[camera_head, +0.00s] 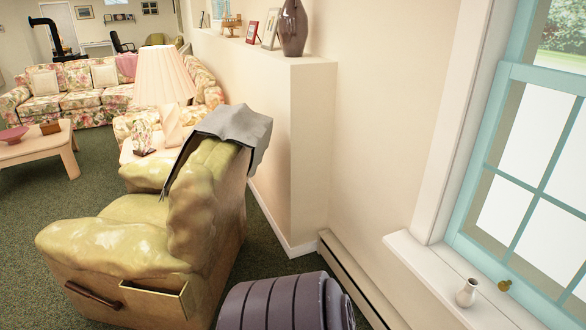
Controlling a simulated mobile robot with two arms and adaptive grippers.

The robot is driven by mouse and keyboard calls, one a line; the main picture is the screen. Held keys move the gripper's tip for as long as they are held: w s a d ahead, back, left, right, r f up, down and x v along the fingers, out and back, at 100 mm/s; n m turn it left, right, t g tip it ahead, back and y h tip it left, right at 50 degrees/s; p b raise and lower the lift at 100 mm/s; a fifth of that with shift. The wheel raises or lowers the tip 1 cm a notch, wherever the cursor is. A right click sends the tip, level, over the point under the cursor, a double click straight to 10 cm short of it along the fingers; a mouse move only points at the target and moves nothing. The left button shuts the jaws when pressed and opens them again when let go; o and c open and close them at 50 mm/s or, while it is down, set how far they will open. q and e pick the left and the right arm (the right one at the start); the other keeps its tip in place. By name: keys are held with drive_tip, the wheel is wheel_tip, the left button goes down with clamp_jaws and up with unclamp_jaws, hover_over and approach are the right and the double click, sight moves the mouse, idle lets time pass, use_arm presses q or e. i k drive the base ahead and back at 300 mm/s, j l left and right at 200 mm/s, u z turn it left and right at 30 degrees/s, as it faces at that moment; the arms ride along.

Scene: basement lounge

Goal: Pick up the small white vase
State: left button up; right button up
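The small white vase (467,292) stands upright on the white window sill (447,277) at the lower right of the head view. It is close to the blue window frame. Neither of my grippers shows in this view, and nothing touches the vase.
A green recliner (140,235) with a grey cloth stands left of the sill. A dark ribbed object (285,304) is at the bottom centre. A baseboard heater (355,280) runs below the window wall. A ledge holds a dark vase (292,28). A brass window latch (504,286) is right of the white vase.

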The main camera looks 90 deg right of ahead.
sight(464, 295)
drive_tip(key=j+z, duration=0.15)
drive_tip(key=z, duration=3.95)
